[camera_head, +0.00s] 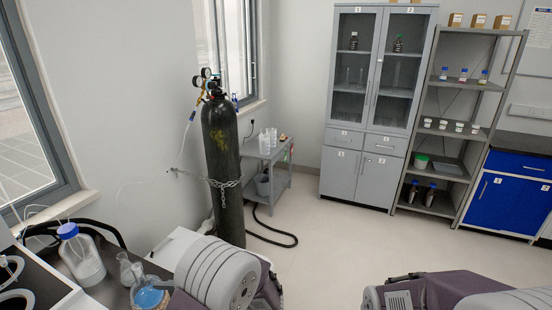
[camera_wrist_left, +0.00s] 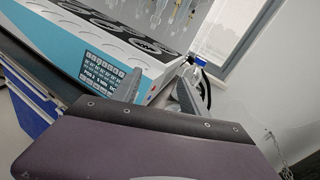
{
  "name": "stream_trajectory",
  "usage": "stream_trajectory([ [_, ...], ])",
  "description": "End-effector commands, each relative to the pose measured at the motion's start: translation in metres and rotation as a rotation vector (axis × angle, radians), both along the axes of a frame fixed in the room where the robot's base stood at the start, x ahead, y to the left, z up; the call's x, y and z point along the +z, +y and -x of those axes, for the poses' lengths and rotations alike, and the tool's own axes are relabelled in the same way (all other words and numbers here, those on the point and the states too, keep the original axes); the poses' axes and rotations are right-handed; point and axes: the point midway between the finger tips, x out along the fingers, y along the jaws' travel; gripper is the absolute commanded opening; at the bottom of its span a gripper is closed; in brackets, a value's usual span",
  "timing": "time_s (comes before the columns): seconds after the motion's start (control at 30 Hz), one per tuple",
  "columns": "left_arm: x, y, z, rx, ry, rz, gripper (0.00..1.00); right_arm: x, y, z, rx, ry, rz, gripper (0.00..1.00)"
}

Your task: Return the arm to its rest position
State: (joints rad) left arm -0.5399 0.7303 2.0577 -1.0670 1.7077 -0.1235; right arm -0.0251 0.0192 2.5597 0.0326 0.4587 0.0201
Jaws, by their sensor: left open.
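My left gripper (camera_wrist_left: 158,88) shows in the left wrist view, with its two grey fingers apart and nothing between them. Just beyond it is a white and blue multi-position device (camera_wrist_left: 130,62) with round dark plates on top and a keypad on its front. I cannot tell whether the fingers touch it. In the head view, a link of my left arm (camera_head: 218,275) shows at the bottom centre, and a link of my right arm (camera_head: 450,292) at the bottom right. Both hands are outside the head view.
A blue-capped bottle (camera_head: 82,258), a clear flask (camera_head: 129,270) and a vessel of blue liquid (camera_head: 149,297) stand close left of my left arm. A chained black gas cylinder (camera_head: 222,160) and grey cart (camera_head: 267,160) stand beyond. The floor (camera_head: 345,235) is clear at centre right.

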Motion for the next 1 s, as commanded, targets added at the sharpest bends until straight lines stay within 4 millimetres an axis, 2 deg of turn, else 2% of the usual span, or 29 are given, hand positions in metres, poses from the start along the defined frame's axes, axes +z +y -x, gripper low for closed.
stream_trajectory([
  [0.03,0.006,0.016,0.014,0.078,-0.025,0.053,0.51,0.003,0.0,0.0,0.0,0.0,0.0,0.47],
  [0.1,0.006,0.034,0.037,0.194,-0.064,0.148,0.51,0.004,0.0,0.0,0.0,0.0,0.0,0.47],
  [0.2,-0.004,0.05,0.079,0.387,-0.151,0.332,0.51,0.007,0.0,0.0,0.0,0.0,0.0,0.47],
  [0.27,-0.017,0.049,0.106,0.52,-0.236,0.478,0.51,0.009,0.0,0.0,0.0,0.0,0.0,0.47],
  [0.3,-0.03,0.041,0.122,0.618,-0.314,0.593,0.51,0.01,0.0,0.0,0.0,0.0,0.0,0.47],
  [0.37,-0.05,0.019,0.138,0.768,-0.471,0.786,0.51,0.012,0.0,0.0,0.0,0.0,0.0,0.47],
  [0.43,-0.071,-0.016,0.135,0.909,-0.668,0.99,0.51,0.013,0.0,0.0,0.0,0.0,0.0,0.47],
  [0.5,-0.084,-0.046,0.12,0.996,-0.826,1.139,0.51,0.012,0.0,0.0,0.0,0.0,0.0,0.47],
  [0.6,-0.096,-0.072,0.098,1.074,-0.979,1.259,0.51,0.012,0.0,0.0,0.0,0.0,0.0,0.47],
  [0.7,-0.097,-0.08,0.075,1.095,-1.089,1.325,0.51,0.012,0.0,0.0,0.0,0.0,0.0,0.47],
  [0.77,-0.097,-0.081,0.067,1.087,-1.118,1.344,0.51,0.012,0.0,0.0,0.0,0.0,0.0,0.47],
  [1.0,-0.096,-0.081,0.065,1.083,-1.124,1.347,0.51,0.012,0.0,0.0,0.0,0.0,0.0,0.47],
])
